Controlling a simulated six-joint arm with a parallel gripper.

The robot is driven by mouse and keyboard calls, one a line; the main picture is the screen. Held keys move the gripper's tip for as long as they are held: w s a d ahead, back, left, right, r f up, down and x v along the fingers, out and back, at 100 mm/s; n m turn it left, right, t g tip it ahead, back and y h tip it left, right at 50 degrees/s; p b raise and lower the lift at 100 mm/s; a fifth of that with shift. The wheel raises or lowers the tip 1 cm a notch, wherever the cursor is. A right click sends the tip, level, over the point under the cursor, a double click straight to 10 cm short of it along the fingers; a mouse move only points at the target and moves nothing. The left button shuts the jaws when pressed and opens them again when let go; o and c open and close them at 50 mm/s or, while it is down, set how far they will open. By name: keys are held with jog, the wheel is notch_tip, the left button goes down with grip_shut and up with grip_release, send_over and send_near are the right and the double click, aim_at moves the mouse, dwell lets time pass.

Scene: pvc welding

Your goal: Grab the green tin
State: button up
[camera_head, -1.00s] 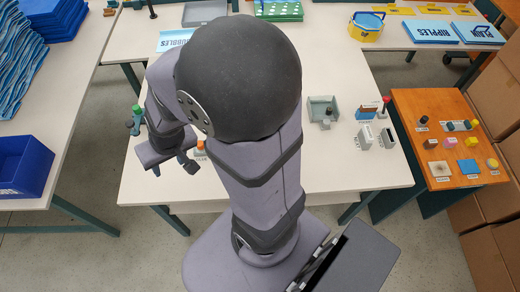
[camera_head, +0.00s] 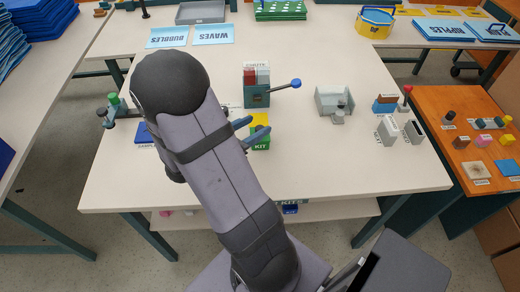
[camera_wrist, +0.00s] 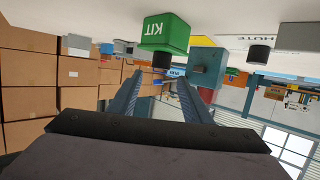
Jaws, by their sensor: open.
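The green tin marked KIT (camera_head: 261,142) stands on the white table, in front of a yellow patch (camera_head: 260,118). My gripper (camera_head: 248,133) is open and empty, its two fingers pointing right towards the tin from its left side. The tin and fingertips are close together in the head view; contact cannot be told there. In the wrist view the green tin (camera_wrist: 166,33) shows beyond and above the fingertips (camera_wrist: 158,75), not between the fingers. A dark round thing (camera_wrist: 161,60) shows just below it.
A teal box with a blue-knobbed lever (camera_head: 257,96) stands behind the tin. A blue box (camera_head: 145,133) and a green-topped stand (camera_head: 113,100) are left of my arm. A grey open fixture (camera_head: 335,102) is to the right. Bare table lies right of the tin.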

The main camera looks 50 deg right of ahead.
aim_at(263, 127)
jog(key=shift+s+a+f, duration=0.1)
jog(key=shift+a+f, duration=0.1)
jog(key=shift+f, duration=0.35)
jog(key=shift+x, duration=1.1)
jog(key=shift+f+x, duration=0.2)
jog(key=shift+x, duration=1.1)
jog(key=shift+f+x, duration=0.2)
jog(key=shift+x, duration=1.1)
jog(key=shift+a+r, duration=0.1)
jog(key=shift+a, duration=0.05)
jog(key=shift+c, duration=0.4)
grip_shut()
jog(key=shift+r, duration=0.1)
notch_tip(263, 127, up, 10)
jog(key=p, duration=0.1)
jog(key=shift+p, duration=0.3)
